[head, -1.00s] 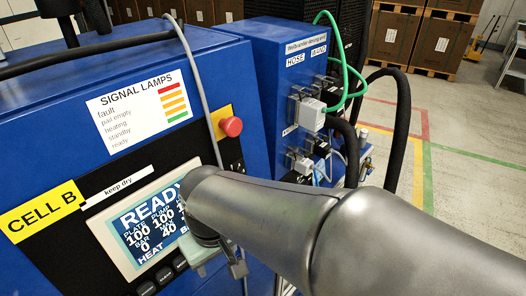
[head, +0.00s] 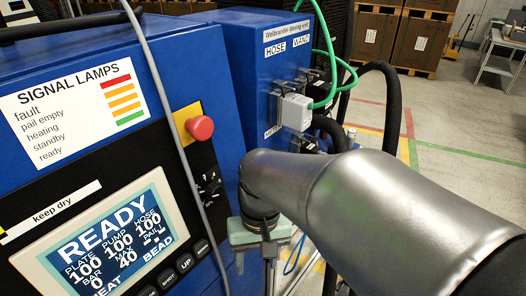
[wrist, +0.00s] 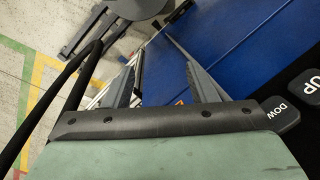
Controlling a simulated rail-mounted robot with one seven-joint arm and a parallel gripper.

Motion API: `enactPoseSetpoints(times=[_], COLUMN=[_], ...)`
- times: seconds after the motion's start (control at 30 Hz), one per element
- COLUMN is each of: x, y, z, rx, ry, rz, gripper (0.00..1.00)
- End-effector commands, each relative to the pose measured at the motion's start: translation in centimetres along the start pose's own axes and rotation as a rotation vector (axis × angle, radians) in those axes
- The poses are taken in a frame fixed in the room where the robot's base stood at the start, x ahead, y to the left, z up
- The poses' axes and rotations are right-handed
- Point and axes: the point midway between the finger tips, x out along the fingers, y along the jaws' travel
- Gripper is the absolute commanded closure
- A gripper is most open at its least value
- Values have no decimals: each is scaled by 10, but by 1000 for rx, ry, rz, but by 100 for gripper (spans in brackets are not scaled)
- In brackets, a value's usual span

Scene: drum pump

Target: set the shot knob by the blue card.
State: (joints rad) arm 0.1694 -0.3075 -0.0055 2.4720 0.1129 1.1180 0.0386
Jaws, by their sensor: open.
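A black knob (head: 210,187) with white marks around it sits on the dark panel, below the red button and right of the screen; I cannot read a label on it. I see no blue card in either view. My gripper (head: 268,262) hangs to the right of the panel in the head view, apart from the knob and partly hidden by my arm. In the wrist view my gripper (wrist: 155,55) has its two fingers apart with nothing between them. The knob does not show there.
The screen (head: 110,240) reads READY, with buttons (head: 185,264) below it. A red button (head: 199,128) sticks out on a yellow plate. A grey cable (head: 165,90) hangs across the panel. Green and black hoses (head: 392,110) loop at the blue dosing unit. Floor lies open at right.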

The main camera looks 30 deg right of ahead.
Motion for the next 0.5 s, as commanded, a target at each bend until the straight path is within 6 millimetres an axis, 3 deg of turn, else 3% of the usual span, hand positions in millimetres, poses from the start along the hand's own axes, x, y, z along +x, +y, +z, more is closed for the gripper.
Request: enactPoseSetpoints(times=[0.03, 0.33, 0.43, 0.5], x=[15, 54, 68, 71], y=[6, 29, 44, 63], z=[-4, -22, -41, -64], rx=[55, 414, 613, 798], ry=[-45, -347, -471, -543], rz=[-23, -265, -449, -644], gripper=[48, 48, 48, 48])
